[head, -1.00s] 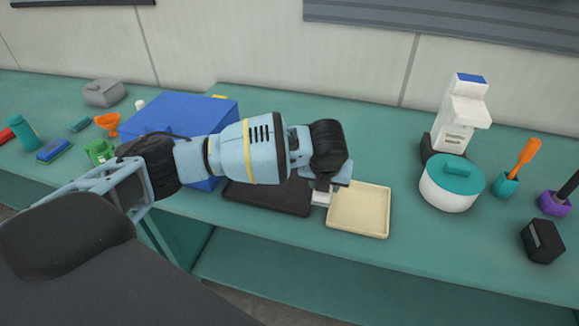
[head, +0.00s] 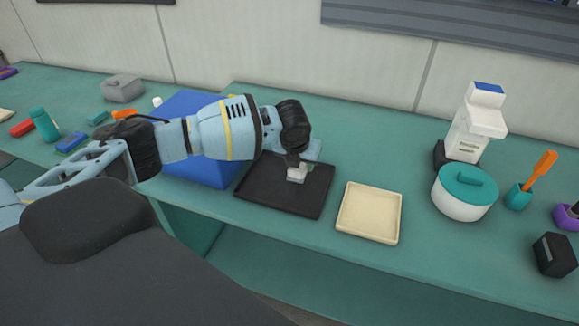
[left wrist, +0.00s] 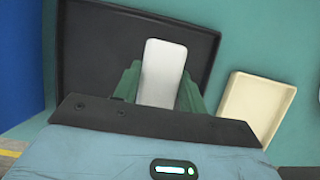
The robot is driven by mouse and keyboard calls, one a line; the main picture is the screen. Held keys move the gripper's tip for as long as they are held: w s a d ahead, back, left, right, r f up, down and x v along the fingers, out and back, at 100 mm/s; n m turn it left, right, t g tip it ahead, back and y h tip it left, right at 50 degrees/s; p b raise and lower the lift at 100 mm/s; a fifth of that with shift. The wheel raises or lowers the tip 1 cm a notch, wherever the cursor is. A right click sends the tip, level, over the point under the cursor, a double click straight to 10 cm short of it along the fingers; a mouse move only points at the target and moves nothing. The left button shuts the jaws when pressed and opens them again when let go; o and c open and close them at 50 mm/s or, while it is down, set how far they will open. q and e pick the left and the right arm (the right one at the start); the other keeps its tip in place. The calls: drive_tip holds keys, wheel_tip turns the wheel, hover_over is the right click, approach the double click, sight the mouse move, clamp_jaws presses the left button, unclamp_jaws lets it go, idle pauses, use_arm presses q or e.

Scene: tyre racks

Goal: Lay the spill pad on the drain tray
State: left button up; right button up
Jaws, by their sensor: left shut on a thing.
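The spill pad looks like a small white slab (head: 296,175); it also shows upright in the left wrist view (left wrist: 163,65). My left gripper (head: 300,166) is shut on it, with the green fingers (left wrist: 160,90) on either side of its lower part. The black shallow tray (head: 262,196), which I take for the drain tray, lies on the green bench; in the left wrist view its dark floor and rim (left wrist: 85,50) lie behind the pad. The pad is over the right part of this tray; I cannot tell whether it touches it. My right gripper is not in view.
A cream tray (head: 370,212) lies just right of the black tray. A blue box (head: 205,170) stands close to its left. A white pot with teal lid (head: 463,195), a white dispenser (head: 475,125) and a black block (head: 553,255) stand farther right.

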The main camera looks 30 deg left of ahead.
use_arm(q)
drive_tip(key=a, duration=0.3)
drive_tip(key=shift+w+a+f, duration=0.15)
drive_tip(key=shift+w+a, duration=0.2)
drive_tip(key=shift+f, duration=1.75)
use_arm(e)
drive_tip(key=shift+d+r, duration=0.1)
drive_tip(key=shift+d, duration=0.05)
use_arm(q)
drive_tip(key=o, duration=1)
drive_tip(key=shift+f, duration=0.1)
drive_tip(key=shift+s+r, duration=0.15)
drive_tip(key=shift+r, duration=0.4)
drive_tip(key=shift+p+v, duration=0.7)
drive_tip(key=shift+v, duration=4.85)
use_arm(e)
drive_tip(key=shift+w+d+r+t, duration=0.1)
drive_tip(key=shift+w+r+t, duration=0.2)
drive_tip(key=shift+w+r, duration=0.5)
